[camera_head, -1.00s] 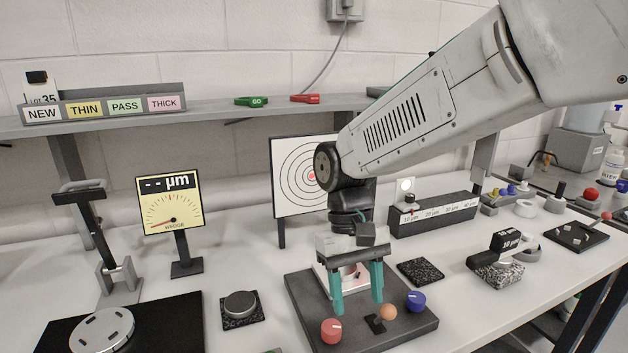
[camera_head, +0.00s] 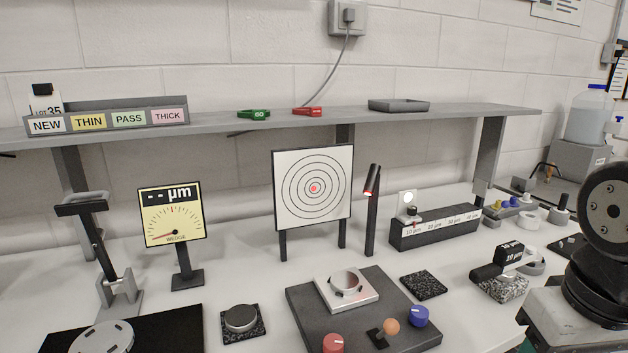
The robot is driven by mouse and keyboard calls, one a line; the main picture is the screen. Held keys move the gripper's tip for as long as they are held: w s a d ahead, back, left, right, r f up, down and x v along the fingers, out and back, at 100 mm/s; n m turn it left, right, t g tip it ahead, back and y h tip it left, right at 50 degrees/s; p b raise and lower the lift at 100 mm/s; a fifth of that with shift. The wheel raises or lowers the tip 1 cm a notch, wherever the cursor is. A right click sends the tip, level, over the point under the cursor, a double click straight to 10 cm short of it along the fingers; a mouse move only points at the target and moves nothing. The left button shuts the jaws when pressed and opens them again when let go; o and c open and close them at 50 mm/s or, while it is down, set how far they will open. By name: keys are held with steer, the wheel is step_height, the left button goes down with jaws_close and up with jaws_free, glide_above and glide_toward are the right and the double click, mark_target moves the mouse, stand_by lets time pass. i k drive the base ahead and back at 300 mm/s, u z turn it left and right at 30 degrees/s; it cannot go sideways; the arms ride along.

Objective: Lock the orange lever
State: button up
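The orange lever shows as a round orange knob (camera_head: 391,326) beside a small black bracket (camera_head: 377,338), near the front of a dark grey baseplate (camera_head: 418,337). A red knob (camera_head: 333,343) is to its left and a blue knob (camera_head: 418,316) to its right. A silver ring (camera_head: 346,284) sits on a white block (camera_head: 338,297) behind it. Nothing touches the lever.
A target board (camera_head: 313,187) and a slim black post with a lamp (camera_head: 371,210) stand behind the baseplate. A µm gauge (camera_head: 172,214) stands to the left. Space above the baseplate is clear.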

mark_target(391, 327)
steer(key=z, duration=1.25)
steer(key=k, duration=0.35)
steer(key=u, duration=1.35)
